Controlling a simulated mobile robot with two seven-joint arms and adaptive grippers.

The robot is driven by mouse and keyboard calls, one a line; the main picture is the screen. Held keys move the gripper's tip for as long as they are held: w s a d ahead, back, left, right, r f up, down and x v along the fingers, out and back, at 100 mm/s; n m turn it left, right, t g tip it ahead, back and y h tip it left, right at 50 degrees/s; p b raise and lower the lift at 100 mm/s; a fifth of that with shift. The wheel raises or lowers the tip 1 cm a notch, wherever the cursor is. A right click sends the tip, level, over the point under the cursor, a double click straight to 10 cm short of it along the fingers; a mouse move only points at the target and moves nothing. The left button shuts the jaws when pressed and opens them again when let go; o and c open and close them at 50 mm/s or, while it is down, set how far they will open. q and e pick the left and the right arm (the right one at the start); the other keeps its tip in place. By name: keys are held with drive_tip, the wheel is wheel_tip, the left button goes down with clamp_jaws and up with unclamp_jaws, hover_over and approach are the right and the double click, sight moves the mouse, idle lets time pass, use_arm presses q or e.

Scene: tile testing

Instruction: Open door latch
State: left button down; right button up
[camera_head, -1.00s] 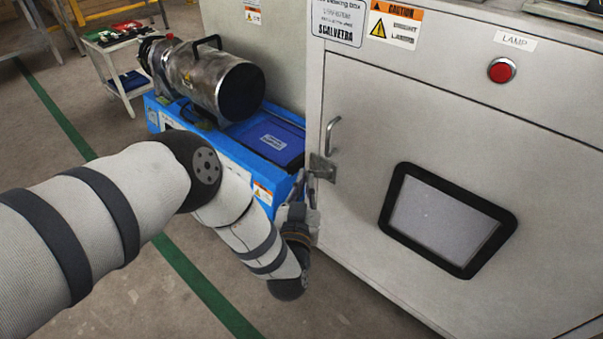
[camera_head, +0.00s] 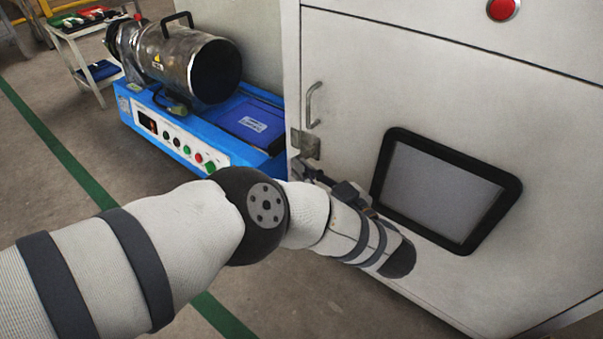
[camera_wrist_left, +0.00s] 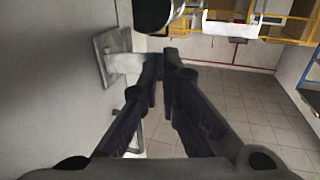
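The grey metal door latch (camera_head: 306,144) sits at the left edge of the cabinet door (camera_head: 345,75), below a curved handle (camera_head: 313,104). In the left wrist view the latch plate (camera_wrist_left: 112,56) is on the left, and its lever reaches toward my fingertips. My left gripper (camera_head: 306,170) is just below the latch, with its wrist to the lower right across the door. In the wrist view my left gripper (camera_wrist_left: 164,58) has its fingertips drawn nearly together, the left one at the lever's end. I cannot tell whether they touch it. My right gripper is not in view.
A dark-framed door window (camera_head: 440,195) lies right of my wrist. A blue machine base (camera_head: 205,135) with a metal cylinder (camera_head: 190,65) stands left of the cabinet. A red button (camera_head: 503,9) is above the door. Open floor lies at left.

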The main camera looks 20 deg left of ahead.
use_arm(q)
drive_tip(key=shift+d+g, duration=0.15)
drive_tip(key=shift+g, duration=0.15)
drive_tip(key=c, duration=1.8)
unclamp_jaws()
